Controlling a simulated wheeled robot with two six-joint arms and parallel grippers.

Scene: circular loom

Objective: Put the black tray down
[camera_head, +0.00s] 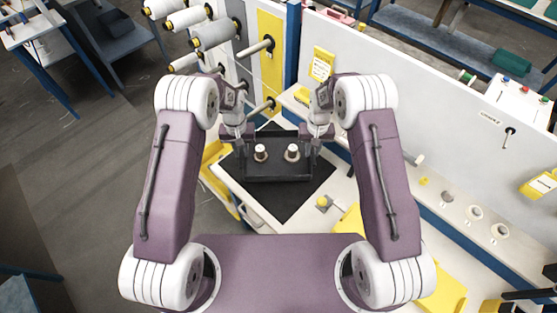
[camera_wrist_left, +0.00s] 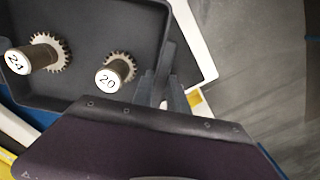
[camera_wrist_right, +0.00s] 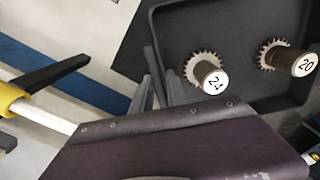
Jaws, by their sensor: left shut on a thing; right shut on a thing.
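The black tray (camera_head: 278,171) is level between my two grippers, over a black mat (camera_head: 285,205) on the white table. I cannot tell whether it touches the mat. Two toothed gears with round-topped posts stand upright in it: the gear marked 20 (camera_head: 260,153) on the left gripper's side and the gear marked 24 (camera_head: 292,153) on the right gripper's side. My left gripper (camera_head: 240,143) is shut on the tray's left wall; its fingers show in the left wrist view (camera_wrist_left: 165,92). My right gripper (camera_head: 316,142) is shut on the right wall; its fingers show in the right wrist view (camera_wrist_right: 155,90).
A rack of thread spools (camera_head: 215,35) on pegs stands behind the table at the left. A white panel (camera_head: 420,85) rises behind the right side. A small yellow knob (camera_head: 322,202) sits right of the mat. White rings (camera_head: 475,212) lie on the right shelf.

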